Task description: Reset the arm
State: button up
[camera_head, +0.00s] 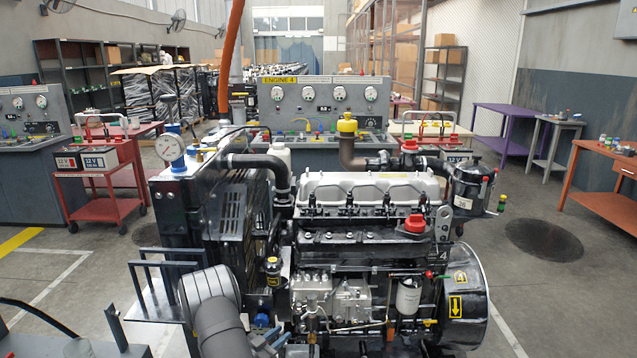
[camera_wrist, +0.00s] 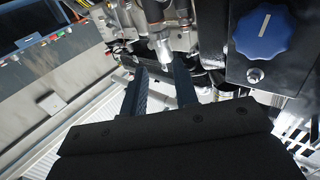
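My gripper (camera_wrist: 161,68) shows in the wrist view with its two dark fingers apart and nothing between them that I can see held. The fingers point toward a metal fitting (camera_wrist: 164,45) on the engine's underside or side; I cannot tell whether they touch it. In the head view, part of my grey arm (camera_head: 215,315) is at the lower left of the engine (camera_head: 370,250).
A blue knob (camera_wrist: 263,33) on a dark block is close on the right in the wrist view. In the head view, a pressure gauge (camera_head: 170,147) stands left of the engine and a control console (camera_head: 325,98) behind it. Open floor (camera_head: 530,290) lies to the right.

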jog(key=v, duration=0.8)
jog(key=shift+w+d+n+t+y, duration=0.5)
jog(key=shift+w+d+y, duration=0.15)
jog(key=shift+w+d, duration=1.4)
jog(key=shift+w+d+n+t+y, duration=0.35)
jog(key=shift+w+d+n+y, duration=0.25)
jog(key=shift+w+d, duration=1.45)
jog(key=shift+w+d+n+t+y, duration=0.45)
jog(key=shift+w+d+y, duration=0.3)
jog(key=shift+w+d, duration=1.3)
jog(key=shift+s+d, duration=0.15)
jog(key=shift+s, duration=0.05)
